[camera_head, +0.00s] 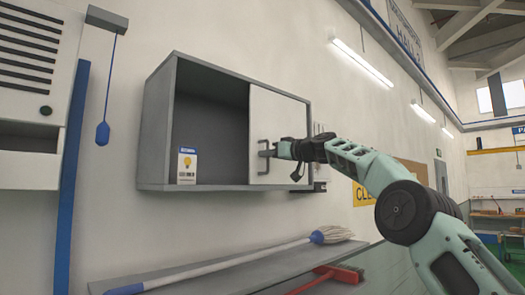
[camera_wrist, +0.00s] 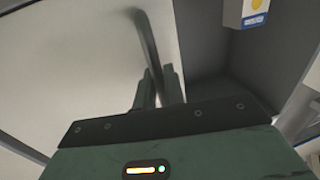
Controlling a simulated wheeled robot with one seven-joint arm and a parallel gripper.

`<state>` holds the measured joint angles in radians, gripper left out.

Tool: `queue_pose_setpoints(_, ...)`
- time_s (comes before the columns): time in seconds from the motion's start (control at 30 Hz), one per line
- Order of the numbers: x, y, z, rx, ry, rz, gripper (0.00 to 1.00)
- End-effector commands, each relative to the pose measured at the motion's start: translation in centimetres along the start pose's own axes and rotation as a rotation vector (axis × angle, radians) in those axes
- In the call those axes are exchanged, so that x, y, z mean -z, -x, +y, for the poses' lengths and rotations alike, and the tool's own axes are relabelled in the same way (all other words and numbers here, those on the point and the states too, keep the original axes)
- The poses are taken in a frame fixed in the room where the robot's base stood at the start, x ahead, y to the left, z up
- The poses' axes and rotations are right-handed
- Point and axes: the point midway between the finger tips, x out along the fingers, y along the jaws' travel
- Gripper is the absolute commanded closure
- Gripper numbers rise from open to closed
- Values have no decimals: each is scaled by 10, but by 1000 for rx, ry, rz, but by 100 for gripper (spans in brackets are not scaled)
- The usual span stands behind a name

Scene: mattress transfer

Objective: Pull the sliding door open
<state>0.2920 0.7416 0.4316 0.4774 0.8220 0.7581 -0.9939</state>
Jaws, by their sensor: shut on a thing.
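The white sliding door (camera_head: 282,118) covers the right part of a grey wall cabinet (camera_head: 160,130); the left part stands open. The door also fills the left of the wrist view (camera_wrist: 70,70). A dark bar handle (camera_head: 263,158) stands near the door's left edge. The handle shows in the wrist view (camera_wrist: 146,40) running down between my fingers. My gripper (camera_head: 277,150) is shut on the handle, seen in the wrist view (camera_wrist: 157,88) too. The fingers partly hide the handle's grasped part.
A small box with a yellow mark (camera_head: 187,165) stands inside the open left part of the cabinet. Below, a mop (camera_head: 240,260) and a red tool (camera_head: 335,273) lie on a grey surface (camera_head: 180,275). A blue pull handle (camera_head: 103,133) hangs at the left.

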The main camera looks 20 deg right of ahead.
Motion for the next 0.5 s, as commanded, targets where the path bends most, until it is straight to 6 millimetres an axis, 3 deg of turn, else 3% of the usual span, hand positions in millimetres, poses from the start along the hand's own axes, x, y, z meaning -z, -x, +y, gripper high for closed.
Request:
queue_pose_setpoints(0.33, 2, 1, 1, 0, 2, 3, 100)
queue_pose_setpoints(0.4, 2, 1, 1, 0, 2, 3, 76)
queue_pose_setpoints(0.5, 1, 1, 1, 0, 1, 2, 75)
